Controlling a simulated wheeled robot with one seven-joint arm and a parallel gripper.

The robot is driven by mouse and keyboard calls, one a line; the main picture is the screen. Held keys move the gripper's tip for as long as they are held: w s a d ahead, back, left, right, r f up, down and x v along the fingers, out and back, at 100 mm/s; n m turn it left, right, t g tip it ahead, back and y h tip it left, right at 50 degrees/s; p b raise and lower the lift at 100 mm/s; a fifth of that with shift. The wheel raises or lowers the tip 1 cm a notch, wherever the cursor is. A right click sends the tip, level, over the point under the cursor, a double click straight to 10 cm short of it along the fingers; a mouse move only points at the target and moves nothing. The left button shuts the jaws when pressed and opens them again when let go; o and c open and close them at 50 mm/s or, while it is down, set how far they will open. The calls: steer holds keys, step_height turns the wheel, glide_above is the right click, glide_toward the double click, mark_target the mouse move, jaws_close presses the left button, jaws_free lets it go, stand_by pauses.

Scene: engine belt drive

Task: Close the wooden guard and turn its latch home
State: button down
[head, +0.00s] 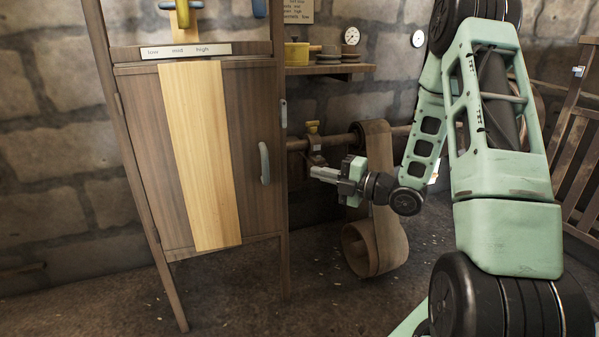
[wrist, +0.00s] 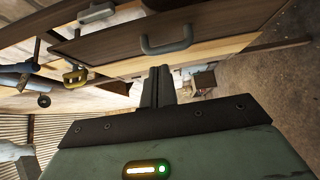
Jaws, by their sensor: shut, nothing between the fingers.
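The wooden guard (head: 207,150) is a brown plank door with a pale board (head: 200,160) down its front, set in a wooden frame. In the head view it looks about flush with the frame; I cannot tell whether a small gap remains. Its grey handle (head: 264,162) is near the right edge and shows in the wrist view (wrist: 167,45). A grey latch (head: 283,113) stands upright on the right post; a grey piece in the wrist view (wrist: 97,13) may be it. My gripper (head: 313,172) is shut and empty, right of the handle and apart from the guard.
A shaft with a wide brown belt (head: 378,250) is behind my gripper. A brass-coloured fitting (head: 313,128) sits by the shaft just above the gripper. A shelf (head: 330,69) with pots juts out above. A slatted wooden rack (head: 578,140) is at far right. The floor before the guard is clear.

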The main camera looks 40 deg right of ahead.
steer(key=b, duration=0.2)
glide_toward(271, 156)
steer(key=w+a, duration=0.1)
steer(key=a, duration=0.2)
steer(key=shift+w+d, duration=0.25)
steer(key=shift+w, duration=0.85)
steer(key=shift+w+d, duration=0.2)
steer(key=shift+w, duration=0.85)
